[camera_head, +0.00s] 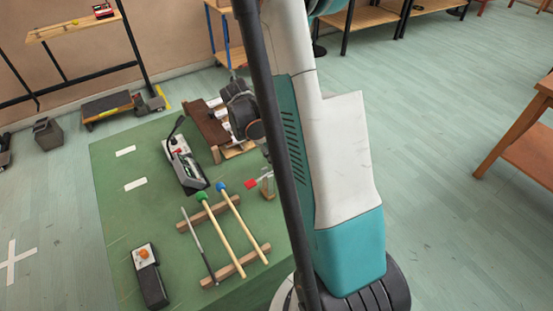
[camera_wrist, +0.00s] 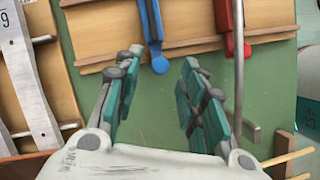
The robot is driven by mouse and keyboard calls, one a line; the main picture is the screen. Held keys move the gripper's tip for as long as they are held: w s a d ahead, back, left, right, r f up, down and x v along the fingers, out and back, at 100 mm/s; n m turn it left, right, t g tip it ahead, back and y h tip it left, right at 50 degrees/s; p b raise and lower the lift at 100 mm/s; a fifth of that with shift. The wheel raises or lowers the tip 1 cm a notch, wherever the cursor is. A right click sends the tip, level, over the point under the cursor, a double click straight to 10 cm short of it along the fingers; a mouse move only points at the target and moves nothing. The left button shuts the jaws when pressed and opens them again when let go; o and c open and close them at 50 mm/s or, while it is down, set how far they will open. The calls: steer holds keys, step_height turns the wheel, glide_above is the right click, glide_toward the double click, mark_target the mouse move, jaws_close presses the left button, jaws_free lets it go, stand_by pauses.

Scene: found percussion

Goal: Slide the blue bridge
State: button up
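A blue bridge (camera_wrist: 152,25), a narrow blue bar with a round knob at its near end, lies across a light wooden board in the wrist view. Its knob overhangs the board's near edge. My gripper (camera_wrist: 160,78) is open, with teal-padded fingers on either side of the knob in the picture. Both fingers look apart from it; I cannot tell the height between them. In the head view my gripper (camera_head: 243,112) is dark and partly hidden behind my arm. I cannot make out the blue bridge there.
A red bridge (camera_wrist: 228,25) lies right of the blue one, with a thin metal rod beside it. Numbered pale strips (camera_wrist: 25,75) are at left. On the green table (camera_head: 120,210), mallets (camera_head: 235,222) rest on wooden bars, near a black box (camera_head: 149,282).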

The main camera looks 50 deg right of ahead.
steer(key=shift+x, duration=1.05)
jaws_close()
steer(key=shift+s+a+b, duration=0.15)
steer(key=shift+s+b, duration=0.1)
steer(key=shift+s, duration=0.3)
steer(key=shift+s+a+b, duration=0.15)
steer(key=shift+s+b, duration=0.05)
steer(key=shift+s, duration=0.55)
jaws_free()
